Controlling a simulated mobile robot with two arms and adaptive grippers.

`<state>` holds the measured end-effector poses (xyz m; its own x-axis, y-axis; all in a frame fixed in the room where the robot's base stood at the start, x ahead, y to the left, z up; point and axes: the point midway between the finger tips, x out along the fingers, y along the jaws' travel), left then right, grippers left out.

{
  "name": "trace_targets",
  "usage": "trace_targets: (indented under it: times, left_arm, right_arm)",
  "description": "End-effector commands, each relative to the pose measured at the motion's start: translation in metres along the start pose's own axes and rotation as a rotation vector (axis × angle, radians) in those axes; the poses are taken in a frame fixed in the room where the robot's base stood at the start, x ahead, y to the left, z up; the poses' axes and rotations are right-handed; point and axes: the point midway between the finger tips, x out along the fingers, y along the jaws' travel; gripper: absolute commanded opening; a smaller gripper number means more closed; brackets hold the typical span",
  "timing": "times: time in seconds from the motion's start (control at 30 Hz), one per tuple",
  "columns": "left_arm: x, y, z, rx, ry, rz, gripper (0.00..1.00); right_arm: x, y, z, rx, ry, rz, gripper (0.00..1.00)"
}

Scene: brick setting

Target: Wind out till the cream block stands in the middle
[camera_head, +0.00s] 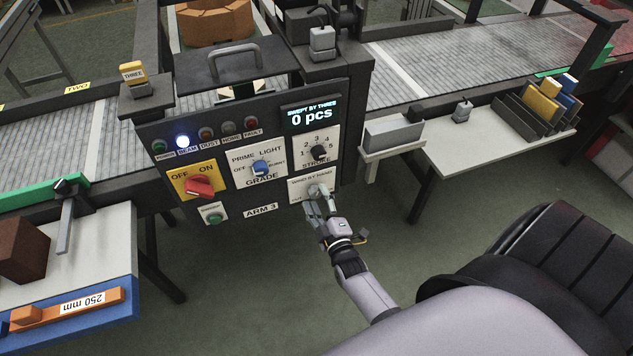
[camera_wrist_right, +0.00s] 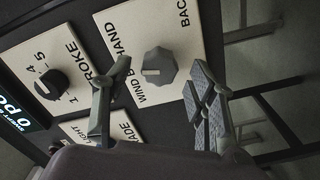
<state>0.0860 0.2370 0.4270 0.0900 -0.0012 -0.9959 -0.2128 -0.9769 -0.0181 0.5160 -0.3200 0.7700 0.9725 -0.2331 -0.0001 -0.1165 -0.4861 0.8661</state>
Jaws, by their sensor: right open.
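The hand-winding knob (camera_head: 313,190) is a grey faceted dial on a cream plate marked WIND BY HAND, low on the right of the dark control panel. It also shows in the right wrist view (camera_wrist_right: 160,68), with a pale pointer bar on its face. My right gripper (camera_head: 319,203) is in front of this knob. In the wrist view its two fingers (camera_wrist_right: 158,78) are spread apart, one on each side of the knob; I cannot tell whether they touch it. I cannot make out a cream block for certain. My left gripper is not in view.
The panel also carries a red OFF/ON switch (camera_head: 199,187), a blue GRADE knob (camera_head: 261,167), a black STROKE knob (camera_head: 319,152) and a display (camera_head: 312,115) reading 0 pcs. A side table (camera_head: 490,150) stands right.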

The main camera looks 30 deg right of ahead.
Motion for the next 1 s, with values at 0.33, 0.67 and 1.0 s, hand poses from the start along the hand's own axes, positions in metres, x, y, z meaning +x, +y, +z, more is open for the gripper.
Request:
trace_targets:
  times: [0.33,0.67,1.0]
  left_arm:
    - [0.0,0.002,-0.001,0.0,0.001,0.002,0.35]
    - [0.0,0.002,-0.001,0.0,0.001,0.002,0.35]
    - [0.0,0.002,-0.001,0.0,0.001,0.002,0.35]
  right_arm:
    - [-0.075,-0.001,0.001,0.0,-0.003,-0.004,0.52]
    - [-0.105,0.0,0.0,0.001,-0.001,-0.001,0.52]
    - [-0.105,0.0,0.0,0.001,-0.001,-0.001,0.52]
